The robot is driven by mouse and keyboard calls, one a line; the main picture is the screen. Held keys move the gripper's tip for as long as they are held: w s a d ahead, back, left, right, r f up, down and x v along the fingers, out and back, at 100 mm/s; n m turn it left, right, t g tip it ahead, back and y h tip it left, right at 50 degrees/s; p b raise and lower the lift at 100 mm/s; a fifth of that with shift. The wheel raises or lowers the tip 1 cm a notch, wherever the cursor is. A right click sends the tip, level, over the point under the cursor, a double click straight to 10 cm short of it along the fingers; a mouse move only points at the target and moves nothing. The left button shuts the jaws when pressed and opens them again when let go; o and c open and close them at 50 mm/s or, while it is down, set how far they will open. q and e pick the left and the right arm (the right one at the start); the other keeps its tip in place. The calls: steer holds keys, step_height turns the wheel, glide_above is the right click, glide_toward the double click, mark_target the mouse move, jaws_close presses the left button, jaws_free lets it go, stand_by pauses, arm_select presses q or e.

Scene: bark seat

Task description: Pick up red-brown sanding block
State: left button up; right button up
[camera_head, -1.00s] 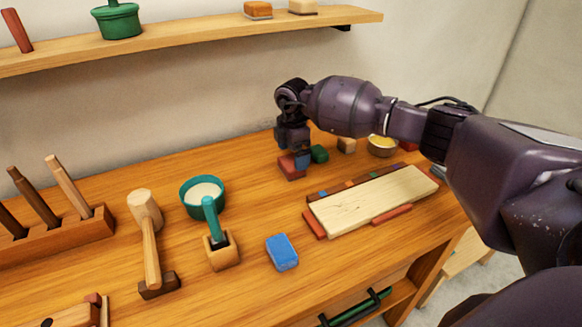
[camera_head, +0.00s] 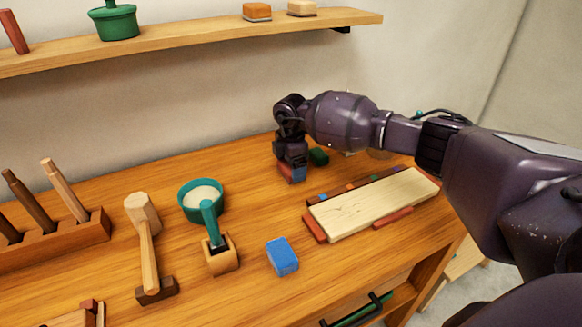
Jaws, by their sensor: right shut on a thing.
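The red-brown sanding block (camera_head: 286,171) is at the back of the wooden workbench, with a blue part beside it at the fingertips. My right gripper (camera_head: 292,165) comes down over it from above and is shut on it. The gripper hides much of the block, and I cannot tell whether the block still touches the bench. My left gripper is not in view.
A green block (camera_head: 318,156) sits just right of the gripper. A pale board (camera_head: 375,203) lies in front, with a blue block (camera_head: 282,256) nearer. A shelf (camera_head: 200,37) runs above.

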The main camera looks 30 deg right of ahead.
steer(key=shift+r, duration=0.3)
step_height(320, 180, up, 19)
steer(key=p, duration=0.2)
steer(key=shift+r, duration=0.2)
